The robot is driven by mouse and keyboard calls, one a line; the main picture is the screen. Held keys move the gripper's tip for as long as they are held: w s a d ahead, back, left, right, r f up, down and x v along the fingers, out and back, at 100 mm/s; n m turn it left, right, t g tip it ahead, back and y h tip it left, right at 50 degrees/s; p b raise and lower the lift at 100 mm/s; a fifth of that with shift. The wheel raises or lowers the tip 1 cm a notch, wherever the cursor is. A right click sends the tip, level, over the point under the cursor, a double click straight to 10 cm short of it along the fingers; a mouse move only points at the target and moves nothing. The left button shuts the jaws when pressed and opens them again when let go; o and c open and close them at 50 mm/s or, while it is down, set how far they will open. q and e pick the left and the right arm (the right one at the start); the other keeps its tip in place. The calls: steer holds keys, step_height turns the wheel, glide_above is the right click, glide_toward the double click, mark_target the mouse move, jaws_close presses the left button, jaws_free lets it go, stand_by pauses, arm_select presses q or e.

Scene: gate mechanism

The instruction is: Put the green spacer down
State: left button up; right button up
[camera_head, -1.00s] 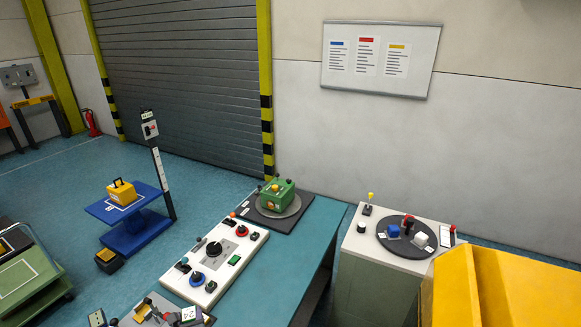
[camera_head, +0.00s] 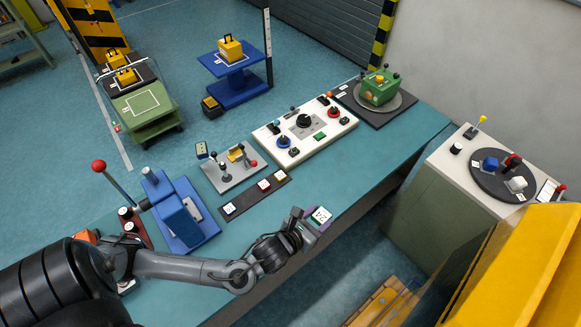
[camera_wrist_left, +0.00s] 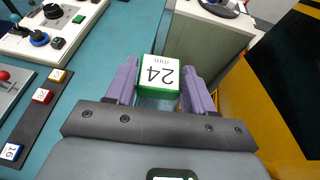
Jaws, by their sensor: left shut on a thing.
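The green spacer (camera_wrist_left: 158,73) is a block with a white top marked "24 mm". My left gripper (camera_wrist_left: 158,90) is shut on it, with a purple finger on each side. In the head view the spacer (camera_head: 320,215) is at the end of my left gripper (camera_head: 306,222), by the front edge of the teal bench (camera_head: 370,165). A dark rack (camera_head: 246,197) lies on the bench to the left of the spacer. It holds a blue, a red and a yellow spacer, with a bare stretch between blue and red. My right gripper is not in view.
A blue fixture (camera_head: 180,215), a grey lever plate (camera_head: 232,168) and a white control panel (camera_head: 305,135) stand along the bench. A green box (camera_head: 379,88) sits at its far end. Bench top right of the rack is clear. A yellow structure (camera_head: 530,260) stands at right.

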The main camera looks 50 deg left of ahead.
arm_select(q)
steer(key=w+a+f+n+g+y+b, duration=0.1)
steer(key=w+a+f+n+y+b, duration=0.15)
steer(key=a+f+b, duration=0.45)
steer(key=w+a+f+n+g+y+b, duration=0.1)
steer(key=w+a+f+n+y+b, duration=0.2)
steer(key=a+f, duration=0.45)
steer(key=w+a+f+n+g+y+b, duration=0.1)
steer(key=w+a+f+n+y+b, duration=0.2)
steer(key=f+b, duration=0.55)
steer(key=b, duration=1.2)
glide_above(288, 194)
steer(key=shift+m, duration=0.35)
step_height(288, 194, down, 6)
steer(key=shift+f+b, duration=0.55)
steer(key=shift+f, duration=1.5)
